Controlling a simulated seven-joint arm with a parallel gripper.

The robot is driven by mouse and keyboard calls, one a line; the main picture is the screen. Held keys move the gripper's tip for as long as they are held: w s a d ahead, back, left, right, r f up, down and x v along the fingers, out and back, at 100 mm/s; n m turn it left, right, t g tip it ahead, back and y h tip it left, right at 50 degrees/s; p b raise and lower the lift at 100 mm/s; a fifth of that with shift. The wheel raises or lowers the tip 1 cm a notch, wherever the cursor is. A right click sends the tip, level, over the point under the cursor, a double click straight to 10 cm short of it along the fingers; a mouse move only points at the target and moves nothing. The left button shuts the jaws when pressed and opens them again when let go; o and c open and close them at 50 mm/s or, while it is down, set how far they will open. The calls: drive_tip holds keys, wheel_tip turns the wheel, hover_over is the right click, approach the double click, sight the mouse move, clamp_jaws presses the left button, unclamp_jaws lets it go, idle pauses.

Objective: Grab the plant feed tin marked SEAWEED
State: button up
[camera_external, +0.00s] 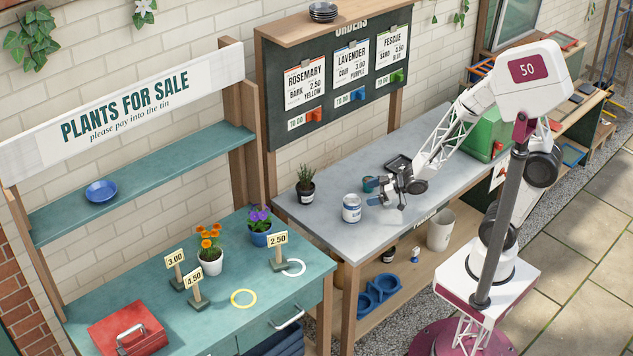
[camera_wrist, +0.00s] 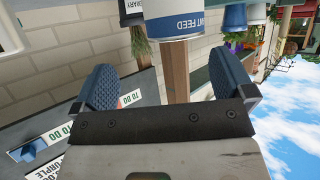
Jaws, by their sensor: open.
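A white and blue tin (camera_external: 351,208) stands upright on the grey bench in the outside view, near the bench's front left. The word SEAWEED cannot be read in either view. My gripper (camera_external: 378,201) is low over the bench, just right of the tin and apart from it. In the wrist view my gripper (camera_wrist: 163,66) has its two blue pads wide apart, with nothing between them and the tin ahead.
A potted green plant (camera_external: 305,186) stands left of the tin. A green box (camera_external: 487,134) stands at right. The bench's front edge is close to the tin.

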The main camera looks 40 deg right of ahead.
sight(352, 202)
drive_tip(key=shift+s+a+f+y, duration=0.4)
drive_tip(key=shift+a+y, duration=0.2)
drive_tip(key=shift+a, duration=0.05)
drive_tip(key=shift+x, duration=1.3)
drive_tip(key=shift+w+f, duration=0.1)
drive_tip(key=shift+x, duration=2.5)
drive_tip(key=c, duration=1.1)
